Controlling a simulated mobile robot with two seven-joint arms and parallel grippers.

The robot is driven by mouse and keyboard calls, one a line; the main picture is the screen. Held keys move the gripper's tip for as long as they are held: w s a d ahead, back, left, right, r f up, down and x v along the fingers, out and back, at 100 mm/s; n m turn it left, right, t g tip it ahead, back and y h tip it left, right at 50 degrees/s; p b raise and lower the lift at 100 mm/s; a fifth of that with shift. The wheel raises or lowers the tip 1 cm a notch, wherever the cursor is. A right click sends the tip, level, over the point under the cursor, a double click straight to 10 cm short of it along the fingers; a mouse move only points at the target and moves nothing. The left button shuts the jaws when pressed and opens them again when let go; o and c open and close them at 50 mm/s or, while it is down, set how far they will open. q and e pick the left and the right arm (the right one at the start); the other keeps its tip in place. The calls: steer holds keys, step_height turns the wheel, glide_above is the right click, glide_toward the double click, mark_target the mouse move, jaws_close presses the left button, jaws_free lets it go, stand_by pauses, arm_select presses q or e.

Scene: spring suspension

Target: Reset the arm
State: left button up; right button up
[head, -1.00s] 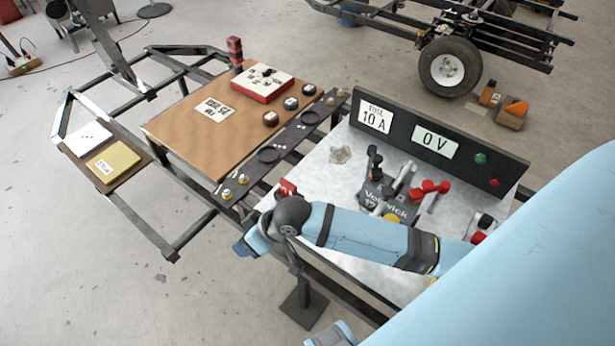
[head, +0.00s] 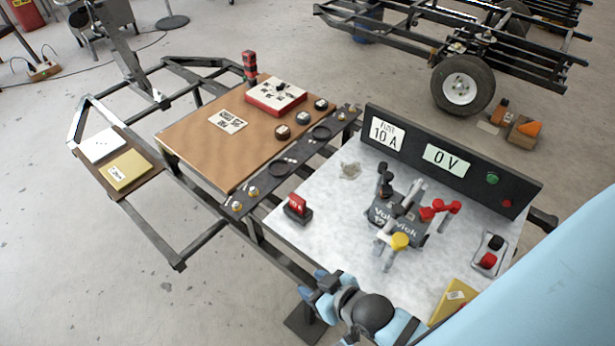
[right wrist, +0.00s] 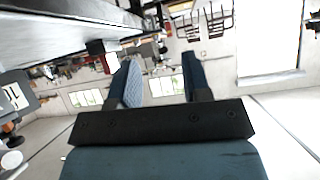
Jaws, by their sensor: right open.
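My right gripper (head: 318,290) is at the front edge of the white workbench (head: 335,235) in the head view, with its light-blue arm coming in from the bottom right. In the right wrist view its two blue-grey fingers (right wrist: 158,85) stand apart with nothing between them. It touches no object that I can see. My left gripper is not in the head view.
On the bench stand a red fuse in a black holder (head: 298,209), a battery with clamps (head: 397,217), a red-and-black terminal block (head: 489,254) and a yellow pad (head: 453,300). A panel (head: 450,160) reads 0 V. A brown board (head: 205,148) lies left.

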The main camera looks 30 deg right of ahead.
arm_select(q)
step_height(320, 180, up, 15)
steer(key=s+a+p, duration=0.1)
steer(key=p, duration=1.9)
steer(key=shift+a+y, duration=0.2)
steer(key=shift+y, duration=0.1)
arm_select(e)
step_height(320, 180, up, 15)
steer(key=s+d, duration=0.1)
steer(key=shift+d+h, duration=0.2)
steer(key=shift+h, duration=0.1)
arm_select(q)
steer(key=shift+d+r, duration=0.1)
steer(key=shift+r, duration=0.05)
arm_select(e)
steer(key=shift+s+r, duration=0.1)
